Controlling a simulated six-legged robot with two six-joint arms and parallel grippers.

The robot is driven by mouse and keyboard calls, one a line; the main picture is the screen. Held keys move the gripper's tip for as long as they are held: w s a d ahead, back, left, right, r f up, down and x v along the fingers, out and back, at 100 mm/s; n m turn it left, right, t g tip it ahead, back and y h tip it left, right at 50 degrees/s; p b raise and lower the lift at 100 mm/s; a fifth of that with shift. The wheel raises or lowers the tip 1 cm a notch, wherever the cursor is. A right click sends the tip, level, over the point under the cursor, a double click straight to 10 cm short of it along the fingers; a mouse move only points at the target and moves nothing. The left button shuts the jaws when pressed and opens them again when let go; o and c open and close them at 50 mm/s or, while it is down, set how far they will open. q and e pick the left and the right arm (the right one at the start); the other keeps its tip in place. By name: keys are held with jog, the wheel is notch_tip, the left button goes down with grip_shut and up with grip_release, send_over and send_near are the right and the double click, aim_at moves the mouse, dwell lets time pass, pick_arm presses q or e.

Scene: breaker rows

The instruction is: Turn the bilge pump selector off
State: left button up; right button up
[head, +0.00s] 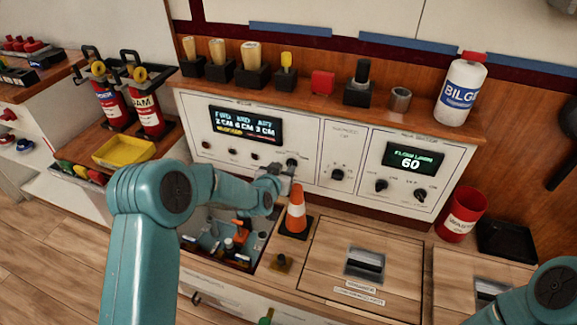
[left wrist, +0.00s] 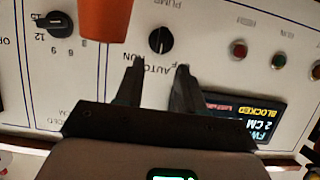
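In the head view the selector (head: 292,162) is partly hidden by my gripper. My left gripper (left wrist: 159,67) is open, with its two fingertips just short of the knob and a gap between them. In the head view the left gripper (head: 284,170) is at the panel's lower edge. My right gripper is out of view; only part of that arm shows.
An orange and white cone (head: 296,212) stands close beside the left gripper. An open compartment (head: 207,232) with tools lies below the arm. Other knobs (head: 337,174) sit to the right on the panel. A shelf above holds brushes and a white BILGE bottle (head: 461,90).

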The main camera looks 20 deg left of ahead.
aim_at(289, 164)
pick_arm(q)
jog(key=shift+x, duration=2.4)
jog(key=shift+f, duration=0.1)
grip_shut()
